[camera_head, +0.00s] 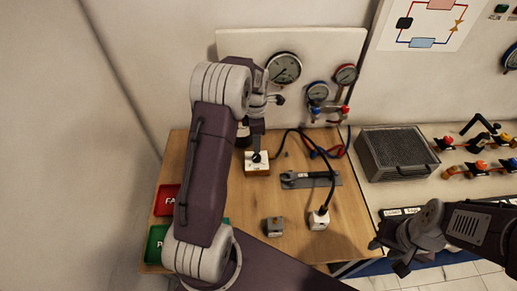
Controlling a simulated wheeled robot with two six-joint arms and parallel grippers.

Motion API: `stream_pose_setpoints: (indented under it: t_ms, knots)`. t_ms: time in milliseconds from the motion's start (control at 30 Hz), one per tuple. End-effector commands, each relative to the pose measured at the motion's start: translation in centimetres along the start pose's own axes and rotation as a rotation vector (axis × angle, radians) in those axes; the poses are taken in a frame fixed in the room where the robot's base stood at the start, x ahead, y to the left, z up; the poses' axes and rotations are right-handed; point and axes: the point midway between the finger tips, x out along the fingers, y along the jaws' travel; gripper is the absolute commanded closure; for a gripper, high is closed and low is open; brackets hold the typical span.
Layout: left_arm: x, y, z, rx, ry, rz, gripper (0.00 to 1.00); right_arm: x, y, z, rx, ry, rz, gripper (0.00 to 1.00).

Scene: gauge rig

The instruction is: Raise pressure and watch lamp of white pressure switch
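A small white block with a dark cable on its top, which looks like the white pressure switch (319,221), stands at the front right of the wooden board (345,215). A white box with a dark top part (256,168) sits farther back; I cannot tell whether a lamp is lit. A large round gauge (284,68) is on the upright panel (235,45). My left gripper (272,99) is in front of the panel, below the large gauge; its fingers are too small and partly hidden to read. My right gripper (388,257) is open and empty, right of the board.
Two smaller gauges (345,75) (318,91) with red and blue fittings are right of the large one. A grey block (274,226) and a grey bracket (297,180) lie on the board. Red (165,201) and green (155,244) trays are left. A ribbed box (397,152) stands right.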

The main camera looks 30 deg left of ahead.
Motion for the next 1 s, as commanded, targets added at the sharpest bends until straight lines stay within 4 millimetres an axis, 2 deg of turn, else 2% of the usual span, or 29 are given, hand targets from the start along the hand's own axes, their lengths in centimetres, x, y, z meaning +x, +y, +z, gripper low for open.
stream_pose_setpoints:
  t_ms: [133,400,500,633,833,867,1000]
  knots:
    - [1.5,-0.1,0.0,0.001,0.002,-0.005,0.46,-0.1,0.0,0.0,0.0,0.0,0.0,0.64]
    - [6.9,-0.2,0.0,0.002,0.002,-0.004,0.46,-0.9,0.0,-0.1,0.0,0.0,0.0,0.64]
    - [8.2,-0.1,0.0,0.002,0.001,-0.002,0.46,-1.1,0.0,-0.1,0.0,0.0,0.0,0.64]
    - [9.0,-0.1,0.0,0.002,0.0,0.0,0.46,-1.1,0.0,-0.1,0.0,0.0,0.0,0.64]
    - [9.1,-0.1,0.0,0.002,0.0,0.001,0.46,-1.1,0.0,-0.1,0.0,0.0,0.0,0.64]
    - [9.1,-0.1,0.0,0.002,0.0,0.001,0.49,-1.1,0.0,-0.1,0.0,0.0,0.0,0.64]
    - [9.1,-0.1,0.0,0.002,0.0,0.001,0.88,-1.1,0.0,-0.1,0.0,0.0,0.0,0.64]
